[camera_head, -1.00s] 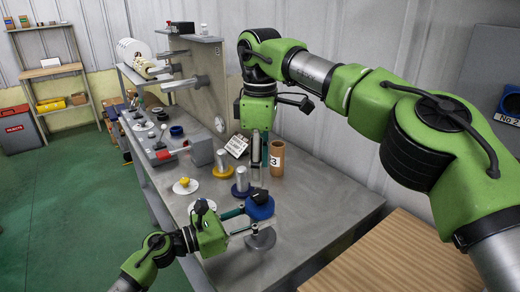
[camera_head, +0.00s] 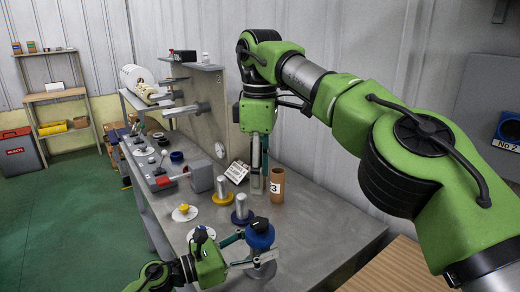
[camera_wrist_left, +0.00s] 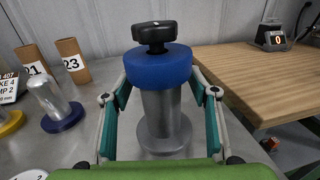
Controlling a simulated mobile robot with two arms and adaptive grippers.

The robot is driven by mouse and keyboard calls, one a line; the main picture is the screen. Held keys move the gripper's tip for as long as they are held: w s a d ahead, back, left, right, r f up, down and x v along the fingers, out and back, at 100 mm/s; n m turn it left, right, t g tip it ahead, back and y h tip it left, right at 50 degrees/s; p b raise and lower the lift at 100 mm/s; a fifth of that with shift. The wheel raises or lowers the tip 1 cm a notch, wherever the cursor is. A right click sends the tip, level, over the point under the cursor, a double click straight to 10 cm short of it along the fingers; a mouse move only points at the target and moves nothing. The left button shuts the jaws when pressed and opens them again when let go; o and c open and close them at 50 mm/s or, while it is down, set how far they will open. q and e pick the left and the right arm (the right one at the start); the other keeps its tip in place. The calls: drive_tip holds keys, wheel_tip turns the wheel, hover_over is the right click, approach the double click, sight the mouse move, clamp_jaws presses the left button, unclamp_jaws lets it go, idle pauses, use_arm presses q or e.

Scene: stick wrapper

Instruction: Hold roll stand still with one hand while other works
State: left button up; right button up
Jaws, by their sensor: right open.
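The roll stand (camera_head: 262,268) is a grey metal post on a round base, with a blue collar (camera_head: 260,236) and black knob on top. It stands upright near the bench's front edge. My left gripper (camera_head: 240,250) has its fingers on both sides of it. In the left wrist view, the stand (camera_wrist_left: 165,118) is centred between the teal-padded fingers, whose tips lie beside the blue collar (camera_wrist_left: 158,66). Whether they press on it I cannot tell. My right gripper (camera_head: 260,152) is open, pointing down near a brown tube (camera_head: 277,186) at the back.
Spindles with yellow (camera_head: 222,198) and blue (camera_head: 242,216) bases stand on the bench left of the stand. A small sign (camera_head: 237,171) is behind them. A wooden table (camera_wrist_left: 250,75) lies to the right. Bare bench (camera_head: 325,225) lies right of the stand.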

use_arm(q)
drive_tip(key=v, duration=1.1)
drive_tip(key=shift+s+a, duration=0.15)
drive_tip(key=shift+a, duration=0.1)
drive_tip(key=shift+s+a+r, duration=0.2)
drive_tip(key=shift+a, duration=0.25)
drive_tip(key=shift+s+a+r, duration=0.35)
drive_tip(key=shift+a+r, duration=0.25)
drive_tip(key=shift+a, duration=0.05)
drive_tip(key=shift+s+a+r, duration=0.35)
drive_tip(key=shift+a+r, duration=0.25)
drive_tip(key=shift+a, duration=0.1)
drive_tip(key=shift+s+a+r, duration=0.35)
drive_tip(key=shift+a+r, duration=0.25)
drive_tip(key=shift+a, duration=0.05)
